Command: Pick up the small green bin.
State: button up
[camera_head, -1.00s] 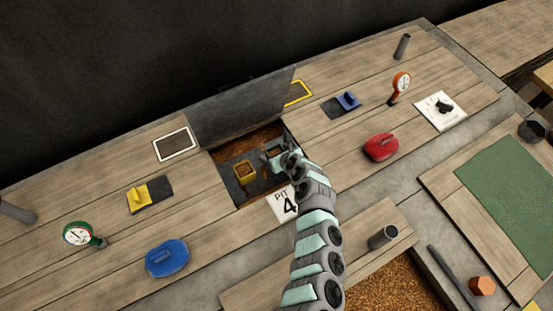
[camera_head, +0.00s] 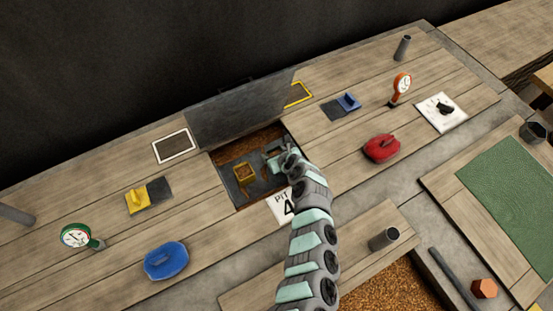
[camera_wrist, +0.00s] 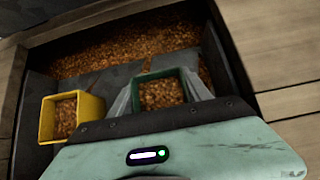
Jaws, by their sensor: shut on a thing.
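The small green bin (camera_wrist: 162,75) holds brown grain and sits between the two fingers of my gripper (camera_wrist: 161,98) in the wrist view. My gripper is shut on it, with one finger on each side. In the head view my gripper (camera_head: 276,158) is down in the open pit, at its right side, and mostly hides the green bin. I cannot tell whether the bin is clear of the surface below it.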

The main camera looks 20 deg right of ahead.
jog(key=c, duration=0.7)
jog(key=shift+c, duration=0.2)
